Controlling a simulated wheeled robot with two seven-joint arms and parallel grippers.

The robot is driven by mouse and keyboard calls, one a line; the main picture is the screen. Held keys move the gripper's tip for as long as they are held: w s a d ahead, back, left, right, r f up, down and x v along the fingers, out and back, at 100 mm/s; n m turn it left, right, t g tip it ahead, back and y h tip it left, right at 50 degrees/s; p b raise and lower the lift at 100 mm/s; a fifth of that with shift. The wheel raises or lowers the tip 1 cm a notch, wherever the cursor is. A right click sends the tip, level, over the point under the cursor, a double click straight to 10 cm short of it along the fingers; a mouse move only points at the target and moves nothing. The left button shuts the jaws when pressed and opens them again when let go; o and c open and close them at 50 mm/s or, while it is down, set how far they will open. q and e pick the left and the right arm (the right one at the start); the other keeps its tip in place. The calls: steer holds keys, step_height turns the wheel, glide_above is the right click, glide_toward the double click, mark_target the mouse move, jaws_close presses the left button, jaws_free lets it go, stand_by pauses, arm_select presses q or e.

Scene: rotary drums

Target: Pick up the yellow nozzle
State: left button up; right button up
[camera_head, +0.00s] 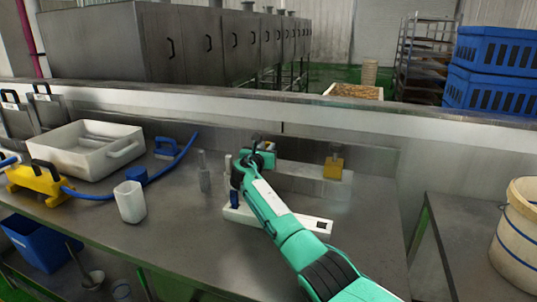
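A small yellow block-like piece with a dark top (333,166) stands at the back right of the steel table; it may be the yellow nozzle, but its shape is too small to be sure. My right arm reaches in from the lower right, and its teal hand with the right gripper (254,162) is over the middle of the table, left of the yellow piece and apart from it. The fingers are small and partly hidden, so I cannot see whether they are open. A bit of yellow shows just behind the hand. My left gripper is not in view.
A white board (312,224) lies under my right arm. A grey bottle-like item (204,172), white cup (130,203), white tub (126,149), blue hose (92,196) and yellow machine (36,187) are to the left. A low wall (440,137) runs behind.

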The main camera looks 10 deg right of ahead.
jaws_close()
steer(key=shift+r, duration=0.1)
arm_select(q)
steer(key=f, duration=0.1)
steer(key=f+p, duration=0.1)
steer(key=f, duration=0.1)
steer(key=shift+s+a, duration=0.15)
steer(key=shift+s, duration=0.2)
arm_select(e)
step_height(320, 180, up, 20)
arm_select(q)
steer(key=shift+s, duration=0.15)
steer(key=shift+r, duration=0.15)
